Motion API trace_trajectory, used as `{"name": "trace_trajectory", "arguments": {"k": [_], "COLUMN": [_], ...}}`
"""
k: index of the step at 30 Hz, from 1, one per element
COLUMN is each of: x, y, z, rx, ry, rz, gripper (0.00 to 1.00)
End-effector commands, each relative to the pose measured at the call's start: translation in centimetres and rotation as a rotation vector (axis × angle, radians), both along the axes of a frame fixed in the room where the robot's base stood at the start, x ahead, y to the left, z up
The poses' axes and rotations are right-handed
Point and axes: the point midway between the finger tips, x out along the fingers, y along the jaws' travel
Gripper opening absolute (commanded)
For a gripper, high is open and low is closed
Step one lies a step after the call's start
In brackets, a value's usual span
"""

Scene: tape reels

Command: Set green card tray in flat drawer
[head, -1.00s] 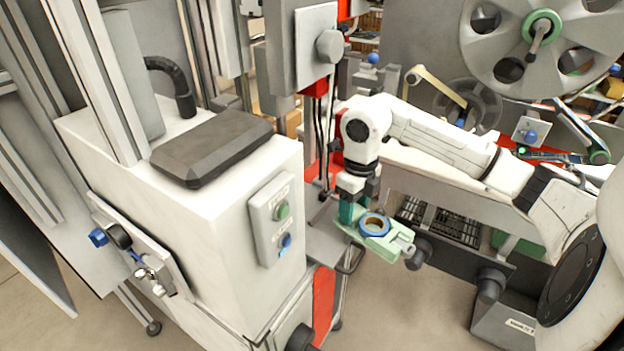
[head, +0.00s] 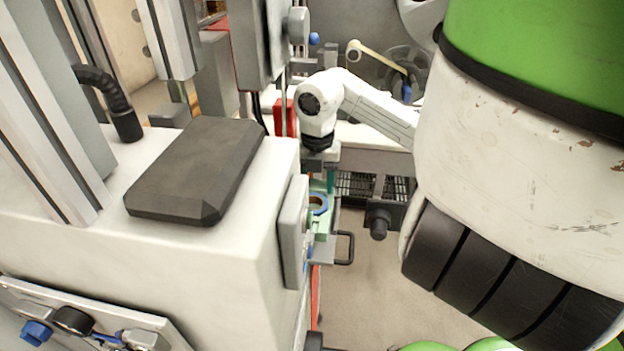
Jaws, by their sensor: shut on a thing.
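The green card tray (head: 322,223) is a pale green flat piece with a blue-rimmed ring on it. My gripper (head: 325,186) has teal fingers pointing down and is shut on the tray. The white machine's side panel hides the tray's left part. A flat grey drawer (head: 327,252) with a black bar handle (head: 346,248) juts out close under the tray. Most of the drawer's inside is hidden. I cannot tell whether the tray touches it.
The white machine (head: 240,250) with a dark lid (head: 197,168) stands close on the left, its button panel (head: 293,230) beside the tray. A dark knob (head: 379,222) sticks out right of the drawer. Bare floor (head: 365,300) lies below.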

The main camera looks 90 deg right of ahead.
Motion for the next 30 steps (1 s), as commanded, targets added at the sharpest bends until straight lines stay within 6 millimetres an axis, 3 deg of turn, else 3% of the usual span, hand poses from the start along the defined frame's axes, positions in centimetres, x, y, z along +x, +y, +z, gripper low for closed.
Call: {"name": "trace_trajectory", "arguments": {"k": [4,30], "x": [0.0,0.0], "y": [0.0,-0.2], "z": [-0.9,-1.7], "rx": [0.002,0.001], "ry": [-0.001,-0.001], "rz": [0.002,0.004], "gripper": [0.18,0.18]}}
